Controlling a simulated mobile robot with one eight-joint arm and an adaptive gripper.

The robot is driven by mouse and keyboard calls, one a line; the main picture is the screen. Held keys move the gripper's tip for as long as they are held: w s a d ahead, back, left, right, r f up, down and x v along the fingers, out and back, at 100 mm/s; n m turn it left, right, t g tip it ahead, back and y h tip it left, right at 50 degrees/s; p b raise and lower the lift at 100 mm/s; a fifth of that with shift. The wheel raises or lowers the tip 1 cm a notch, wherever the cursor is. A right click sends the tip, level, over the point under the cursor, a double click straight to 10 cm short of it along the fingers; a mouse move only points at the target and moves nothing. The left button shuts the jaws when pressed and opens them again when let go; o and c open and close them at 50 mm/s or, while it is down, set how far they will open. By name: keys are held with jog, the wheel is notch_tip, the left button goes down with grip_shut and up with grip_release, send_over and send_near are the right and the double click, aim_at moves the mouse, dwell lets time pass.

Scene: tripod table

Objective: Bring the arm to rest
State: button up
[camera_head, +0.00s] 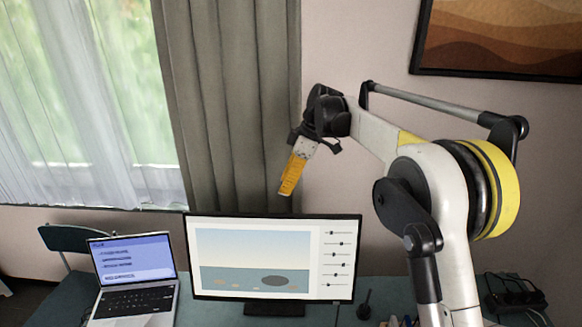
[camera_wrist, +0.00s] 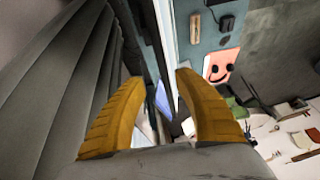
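My arm is raised in the right half of the head view, white with black and yellow parts, and bent at its elbow. My gripper (camera_head: 286,190) hangs at its end, tilted down and slightly left, above the monitor and apart from it. In the wrist view the two yellow fingers of my gripper (camera_wrist: 150,58) stand apart with a clear gap between them. Nothing is held between them.
A monitor (camera_head: 255,300) and an open laptop (camera_head: 130,303) stand on the teal table (camera_head: 385,290) below. A grey curtain (camera_head: 225,110) hangs behind the gripper. A framed picture (camera_head: 500,40) is on the wall at upper right. Air around the gripper looks free.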

jog(key=s+d+f+m+t+h+b, duration=0.15)
jog(key=s+d+m+t+b, duration=0.35)
jog(key=s+d+m+b, duration=0.8)
jog(key=s+d+f+m+t+h+b, duration=0.1)
jog(key=s+d+f+m+b, duration=0.1)
jog(key=s+d+f, duration=0.4)
jog(key=s+d+f+m+t+h+b, duration=0.2)
jog(key=s+d+f, duration=0.5)
jog(key=s, duration=0.7)
notch_tip(320, 180, down, 2)
jog(key=shift+s+m, duration=0.15)
jog(key=shift+m, duration=0.45)
jog(key=shift+d, duration=0.1)
